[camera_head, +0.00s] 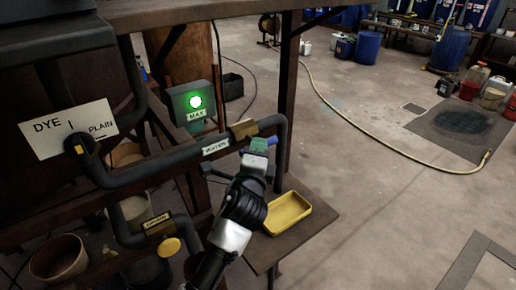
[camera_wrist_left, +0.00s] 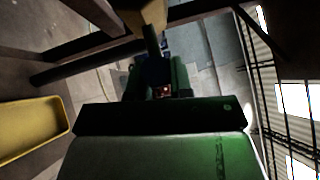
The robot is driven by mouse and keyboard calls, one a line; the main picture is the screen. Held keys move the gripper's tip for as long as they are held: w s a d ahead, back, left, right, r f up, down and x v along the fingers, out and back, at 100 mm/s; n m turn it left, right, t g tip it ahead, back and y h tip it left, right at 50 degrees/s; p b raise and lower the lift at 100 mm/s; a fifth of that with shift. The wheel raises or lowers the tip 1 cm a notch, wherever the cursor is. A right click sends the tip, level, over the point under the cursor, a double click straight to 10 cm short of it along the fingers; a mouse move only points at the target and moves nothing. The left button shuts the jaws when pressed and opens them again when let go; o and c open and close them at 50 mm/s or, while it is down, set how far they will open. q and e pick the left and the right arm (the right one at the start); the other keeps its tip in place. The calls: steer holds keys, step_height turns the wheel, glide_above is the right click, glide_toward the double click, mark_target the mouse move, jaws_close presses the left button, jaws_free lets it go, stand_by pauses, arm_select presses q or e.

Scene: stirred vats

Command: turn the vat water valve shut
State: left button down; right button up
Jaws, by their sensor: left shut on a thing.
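The water valve's brass body (camera_head: 243,130) sits on a dark pipe with a white label (camera_head: 215,146) that seems to read WATER. Its blue handle (camera_head: 260,144) sticks out below and right of the body. My left gripper (camera_head: 254,160) is shut on the handle from below, and its fingers hide part of it. I cannot tell the handle's exact angle there. My right gripper is in neither view.
A DYE/PLAIN sign (camera_head: 70,130) hangs at left. A yellow tray (camera_head: 288,213) lies on a low shelf right of my gripper. Open floor lies further right, crossed by a hose (camera_head: 375,146).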

arm_select(q)
steer(key=m+g+p, duration=0.1)
steer(key=g+p, duration=0.1)
steer(key=p, duration=0.4)
steer(key=r+m+g+y+p, duration=0.1)
steer(key=m+p, duration=0.1)
steer(key=p, duration=0.4)
steer(key=shift+r+m+g, duration=0.15)
steer(key=shift+m+g, duration=0.15)
steer(key=shift+g, duration=0.1)
steer(key=shift+w+m+g+y+p, duration=0.1)
steer(key=shift+m+g+y+p, duration=0.25)
steer(key=shift+m+g, duration=0.2)
steer(key=shift+d+m+g+y, duration=0.1)
steer(key=shift+m+g+y, duration=0.7)
steer(key=shift+g, duration=0.35)
steer(key=shift+w+d+m+g+y, duration=0.1)
steer(key=shift+m+g+y, duration=0.75)
steer(key=shift+g, duration=0.15)
steer(key=shift+d+m+g+y, duration=0.1)
steer(key=shift+m+g+y, duration=0.6)
steer(key=shift+g+y, duration=0.25)
steer(key=shift+y, duration=0.25)
steer(key=c, duration=1)
jaws_free()
steer(key=shift+c, duration=0.2)
